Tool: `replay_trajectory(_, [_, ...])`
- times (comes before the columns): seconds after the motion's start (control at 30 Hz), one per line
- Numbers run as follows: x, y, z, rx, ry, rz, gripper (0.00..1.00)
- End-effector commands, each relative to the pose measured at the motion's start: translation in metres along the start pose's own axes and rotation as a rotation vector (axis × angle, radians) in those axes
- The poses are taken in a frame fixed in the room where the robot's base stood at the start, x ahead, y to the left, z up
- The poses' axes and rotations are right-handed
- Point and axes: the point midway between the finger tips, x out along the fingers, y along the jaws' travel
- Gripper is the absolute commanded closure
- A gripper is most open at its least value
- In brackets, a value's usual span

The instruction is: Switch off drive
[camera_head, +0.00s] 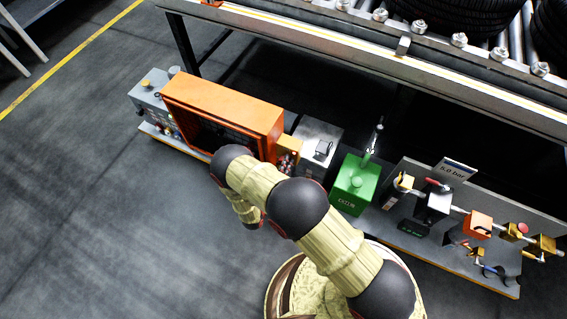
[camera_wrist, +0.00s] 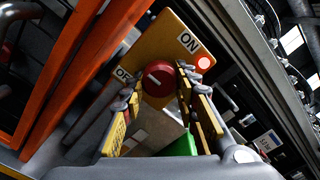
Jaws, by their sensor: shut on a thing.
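A yellow switch plate (camera_wrist: 172,38) fills the upper middle of the wrist view, with a black ON label at its upper right and a partly covered OFF label at its left. My gripper (camera_wrist: 158,86) is shut on the knob, one finger on each side. In the head view the yellow switch box (camera_head: 289,150) stands beside the orange frame; my arm hides its knob and my gripper.
The orange-framed cabinet (camera_head: 225,108) stands close left of the switch box. A grey box (camera_head: 317,143), a green box (camera_head: 355,187) and valves on a pipe stand to its right. The conveyor frame (camera_head: 400,65) runs behind. The floor at left is clear.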

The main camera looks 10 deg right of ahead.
Motion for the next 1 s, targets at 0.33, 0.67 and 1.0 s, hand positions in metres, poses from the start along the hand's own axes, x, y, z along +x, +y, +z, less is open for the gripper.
replay_trajectory(0.33, [0.000, 0.000, 0.000, 0.000, 0.000, 0.001, 0.55])
replay_trajectory(0.67, [0.000, 0.000, 0.000, 0.001, 0.000, 0.000, 0.51])
replay_trajectory(1.0, [-0.038, 0.002, 0.001, -0.001, -0.004, 0.005, 0.51])
